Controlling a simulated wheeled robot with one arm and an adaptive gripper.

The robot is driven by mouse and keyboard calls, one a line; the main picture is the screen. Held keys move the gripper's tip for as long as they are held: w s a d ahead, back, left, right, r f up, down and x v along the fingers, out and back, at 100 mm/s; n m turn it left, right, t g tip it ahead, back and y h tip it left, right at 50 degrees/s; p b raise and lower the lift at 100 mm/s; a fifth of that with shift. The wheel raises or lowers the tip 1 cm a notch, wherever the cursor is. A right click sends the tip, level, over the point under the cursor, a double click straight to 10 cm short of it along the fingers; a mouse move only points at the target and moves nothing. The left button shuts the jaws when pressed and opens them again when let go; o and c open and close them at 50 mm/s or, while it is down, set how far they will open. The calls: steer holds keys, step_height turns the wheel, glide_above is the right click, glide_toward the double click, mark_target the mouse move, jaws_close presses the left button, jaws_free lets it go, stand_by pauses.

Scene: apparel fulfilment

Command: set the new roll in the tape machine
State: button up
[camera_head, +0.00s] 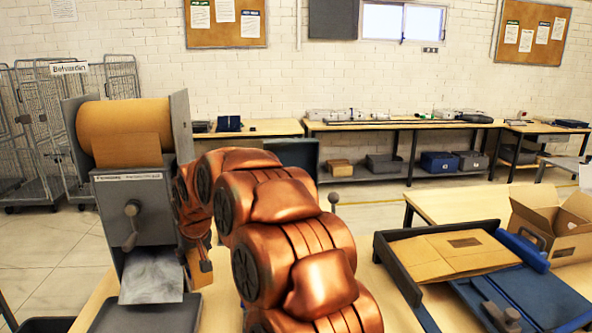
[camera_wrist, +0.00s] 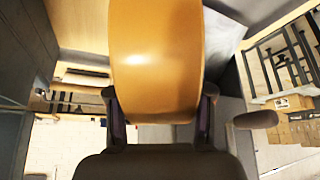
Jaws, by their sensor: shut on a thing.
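The tape machine (camera_head: 140,205) is a grey box on the table at the left, with a wide brown roll (camera_head: 125,118) between its upper side plates. My gripper (camera_head: 197,258) is low beside the machine's right side, mostly hidden by my copper arm. In the wrist view my gripper (camera_wrist: 160,108) is shut on a smooth tan rounded thing, which looks like the new roll (camera_wrist: 157,55). Its far side is hidden. The machine's crank lever (camera_head: 130,225) sticks out in front; a knob-ended lever (camera_wrist: 257,119) shows right of the fingers in the wrist view.
A dark tray (camera_head: 147,315) lies before the machine. At right are a blue and black folding board (camera_head: 535,297) with a brown sheet (camera_head: 452,255), and an open carton (camera_head: 560,228). Wire cages (camera_head: 40,125) and long tables (camera_head: 395,127) stand behind.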

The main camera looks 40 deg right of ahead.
steer(key=s+d+r+m+h, duration=0.15)
steer(key=d+r, duration=0.35)
steer(key=d, duration=0.6)
steer(key=s+d+r+m+h+p, duration=0.1)
steer(key=s+d+r+m, duration=0.15)
steer(key=d+r, duration=0.55)
steer(key=s+d+r+m+h, duration=0.1)
steer(key=s+d+r+h, duration=0.15)
steer(key=d, duration=1.05)
step_height(320, 180, down, 15)
steer(key=y+b, duration=0.1)
steer(key=b, duration=0.4)
steer(key=shift+w+a+r+t+b, duration=0.15)
steer(key=shift+w+a+t+b, duration=0.15)
steer(key=shift+b, duration=0.1)
steer(key=o, duration=1.4)
steer(key=shift+c, duration=0.2)
step_height(320, 180, up, 14)
steer(key=p, duration=0.4)
